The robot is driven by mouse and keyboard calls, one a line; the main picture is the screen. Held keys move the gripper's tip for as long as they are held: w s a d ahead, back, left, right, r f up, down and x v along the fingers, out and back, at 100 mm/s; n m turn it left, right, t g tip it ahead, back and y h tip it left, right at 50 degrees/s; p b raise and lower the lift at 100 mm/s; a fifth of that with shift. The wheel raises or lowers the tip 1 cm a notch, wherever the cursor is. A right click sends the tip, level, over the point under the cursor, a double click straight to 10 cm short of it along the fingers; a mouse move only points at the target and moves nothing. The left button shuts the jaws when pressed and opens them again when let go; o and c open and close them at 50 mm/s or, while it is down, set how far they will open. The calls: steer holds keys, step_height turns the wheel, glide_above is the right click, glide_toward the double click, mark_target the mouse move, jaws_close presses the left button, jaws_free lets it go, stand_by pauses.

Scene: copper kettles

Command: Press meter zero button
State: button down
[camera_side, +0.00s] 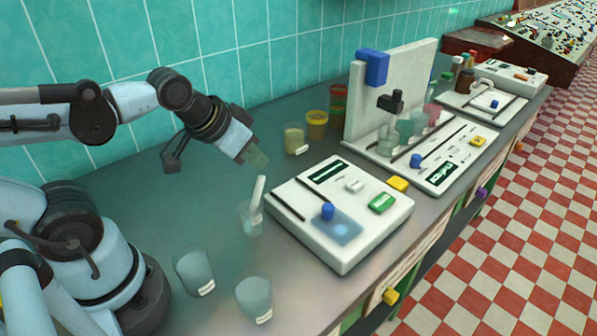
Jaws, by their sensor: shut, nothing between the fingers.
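A white boxy instrument (349,258) stands on the bench in front of my arm. On its top are a dark display (327,171), a white switch (354,186), a green button (383,203) and a blue knob (327,211). A yellow block (398,184) sits at its right edge. No zero label is readable, so I cannot tell which control is the zero button. My gripper (256,158) is shut and empty, pointing down and right, above the bench behind and left of the instrument. It appears apart from every control.
A beaker with a white stick (251,221) stands left of the instrument. Two clear beakers (194,272) (254,298) stand at the front. A yellowish beaker (294,139) and jars (317,124) are behind. A second white station (447,173) stands right. Bench between arm and wall is clear.

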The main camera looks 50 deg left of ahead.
steer(key=shift+w+d+r, duration=0.2)
steer(key=shift+w, duration=0.25)
steer(key=w+d+r+n+h, duration=0.2)
steer(key=w+d+n, duration=0.15)
steer(key=w, duration=0.45)
steer(key=n+t, duration=0.2)
glide_above(351, 184)
steer(key=shift+f+h, duration=0.15)
steer(key=shift+h, duration=0.25)
steer(key=shift+f, duration=4.45)
steer(key=shift+f, duration=0.15)
steer(key=shift+f, duration=0.25)
